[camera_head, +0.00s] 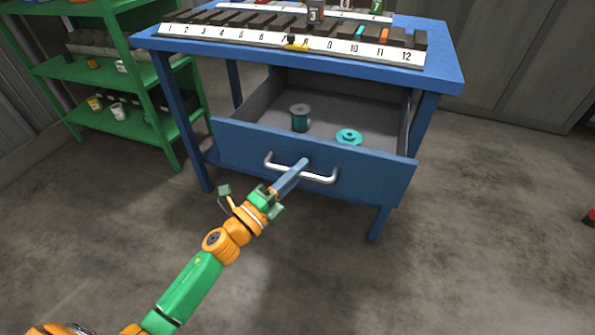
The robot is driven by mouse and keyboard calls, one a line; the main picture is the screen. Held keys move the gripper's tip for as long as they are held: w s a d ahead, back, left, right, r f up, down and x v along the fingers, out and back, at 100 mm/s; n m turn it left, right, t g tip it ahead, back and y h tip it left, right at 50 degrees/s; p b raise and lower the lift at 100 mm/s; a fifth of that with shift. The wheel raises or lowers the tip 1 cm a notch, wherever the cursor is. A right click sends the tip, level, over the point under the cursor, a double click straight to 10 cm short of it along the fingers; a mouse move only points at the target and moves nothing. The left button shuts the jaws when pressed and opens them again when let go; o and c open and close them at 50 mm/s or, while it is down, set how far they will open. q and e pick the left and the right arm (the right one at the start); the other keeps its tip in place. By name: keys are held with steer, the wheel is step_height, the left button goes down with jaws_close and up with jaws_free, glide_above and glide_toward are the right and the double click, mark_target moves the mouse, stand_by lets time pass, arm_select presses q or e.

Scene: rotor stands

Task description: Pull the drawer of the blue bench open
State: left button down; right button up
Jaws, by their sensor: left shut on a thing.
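The blue bench (448,79) stands ahead of me. Its drawer (232,148) is pulled out toward me, so its grey inside shows. A silver bar handle (318,178) is fixed across the drawer's blue front. My left gripper (302,166) reaches up from the lower left, and its blue-grey fingers are shut on the handle near its middle. In the drawer lie a dark spool with teal winding (300,118) and a teal flanged disc (349,137). My right gripper is not in view.
A numbered rack (290,43) with dark slots and a few coloured pieces stands on the bench top. A green shelf (128,124) with small pots stands at the left. The concrete floor in front of the bench is clear. A red object (590,217) shows at the right edge.

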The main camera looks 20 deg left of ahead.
arm_select(q)
steer(key=c, duration=1.1)
jaws_free()
steer(key=b+v, duration=0.1)
steer(key=v, duration=0.6)
